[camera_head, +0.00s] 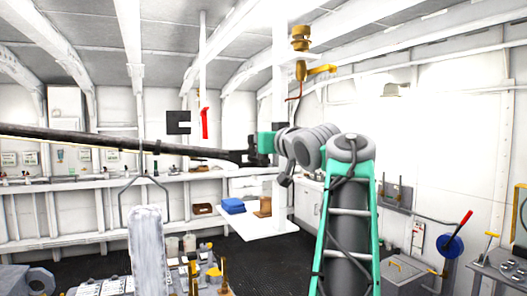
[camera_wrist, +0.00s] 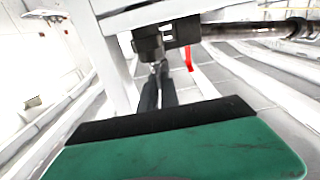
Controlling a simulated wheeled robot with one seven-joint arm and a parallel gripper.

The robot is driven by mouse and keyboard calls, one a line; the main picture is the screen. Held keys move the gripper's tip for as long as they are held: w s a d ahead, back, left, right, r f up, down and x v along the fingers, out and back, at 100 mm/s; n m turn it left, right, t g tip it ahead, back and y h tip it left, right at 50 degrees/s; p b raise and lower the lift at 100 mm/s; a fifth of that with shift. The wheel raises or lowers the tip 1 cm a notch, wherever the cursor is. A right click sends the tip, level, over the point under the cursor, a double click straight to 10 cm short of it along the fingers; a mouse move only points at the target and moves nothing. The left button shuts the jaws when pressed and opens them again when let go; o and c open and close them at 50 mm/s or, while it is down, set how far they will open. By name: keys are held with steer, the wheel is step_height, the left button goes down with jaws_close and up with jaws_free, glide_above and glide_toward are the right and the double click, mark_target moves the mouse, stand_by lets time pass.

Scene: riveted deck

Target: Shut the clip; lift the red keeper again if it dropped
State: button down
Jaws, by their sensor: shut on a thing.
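The clip looks like a black C-shaped block (camera_head: 172,122) with its notch facing right, in the middle of the head view. The red keeper (camera_head: 204,123) is a narrow, nearly upright strip just right of it, apart from the notch; it also shows in the wrist view (camera_wrist: 188,58). My gripper (camera_head: 243,157), with a teal body, is below and right of both. It is shut on the end of a long dark pole (camera_head: 110,141) that runs to the left edge. In the wrist view my fingers meet a dark end fitting (camera_wrist: 150,42); their exact contact is unclear.
A white post stands behind my gripper, with a brass fitting (camera_head: 301,40) at its upper right. A white shelf (camera_head: 265,222) with a blue stack (camera_head: 232,205) lies below. A bench with small tools fills the lower left. A blue reel (camera_head: 450,245) is at right.

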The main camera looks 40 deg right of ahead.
steer(key=c, duration=1.9)
jaws_free()
steer(key=b+v, duration=0.2)
steer(key=v, duration=0.6)
steer(key=shift+w, duration=0.1)
